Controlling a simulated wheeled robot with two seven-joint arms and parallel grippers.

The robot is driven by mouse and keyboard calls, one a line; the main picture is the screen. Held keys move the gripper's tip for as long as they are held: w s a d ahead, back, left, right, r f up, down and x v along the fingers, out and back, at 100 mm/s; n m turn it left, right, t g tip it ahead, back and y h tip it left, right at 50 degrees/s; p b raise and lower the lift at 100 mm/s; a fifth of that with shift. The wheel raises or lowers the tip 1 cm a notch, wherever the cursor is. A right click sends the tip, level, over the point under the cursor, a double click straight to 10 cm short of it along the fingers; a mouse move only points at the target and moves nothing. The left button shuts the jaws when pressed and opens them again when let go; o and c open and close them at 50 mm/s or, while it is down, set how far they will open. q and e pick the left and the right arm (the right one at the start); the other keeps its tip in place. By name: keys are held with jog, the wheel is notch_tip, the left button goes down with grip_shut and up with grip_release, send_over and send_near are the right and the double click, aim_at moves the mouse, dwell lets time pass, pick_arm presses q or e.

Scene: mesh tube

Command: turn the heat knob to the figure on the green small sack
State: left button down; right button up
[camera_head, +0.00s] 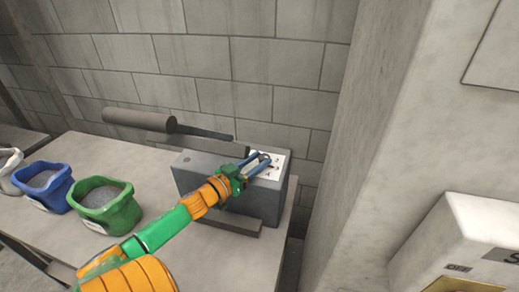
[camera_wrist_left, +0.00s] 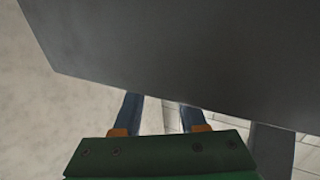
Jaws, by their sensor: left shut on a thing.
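The green small sack (camera_head: 107,208) stands open on the table at the left, filled with grey grains. It bears a white label whose figure is too small to read. A grey box (camera_head: 192,180) sits at the table's right end with a white marked plate (camera_head: 280,165) on top. My left gripper (camera_head: 263,160) reaches over the box and is shut on the heat knob at this plate; its fingers hide the knob, so its setting cannot be read. In the left wrist view the fingers (camera_wrist_left: 160,110) run up to a dark grey surface (camera_wrist_left: 190,45) that covers their tips.
A blue sack (camera_head: 44,187) and a white sack (camera_head: 8,170) stand left of the green one. A dark cylinder on a bar (camera_head: 140,120) lies behind the box. A block wall closes the back. A pale machine (camera_head: 470,240) stands at right. The table front is clear.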

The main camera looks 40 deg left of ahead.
pick_arm(q)
jog(key=shift+a+f+m+g+h+b, duration=0.1)
jog(key=shift+a+m+g+h+b, duration=0.1)
jog(key=shift+m+h+b, duration=0.8)
jog(key=shift+a+m+g+h+b, duration=0.15)
jog(key=shift+m+h, duration=0.45)
jog(key=shift+h, duration=0.9)
jog(key=shift+c, duration=2.3)
grip_release()
jog(key=shift+w, duration=0.1)
jog(key=p+v, duration=0.1)
jog(key=v, duration=0.5)
jog(key=shift+s+a+p, duration=0.1)
jog(key=shift+s+p, duration=0.15)
jog(key=shift+p, duration=0.1)
jog(key=shift+s+a, duration=0.1)
jog(key=shift+s, duration=0.2)
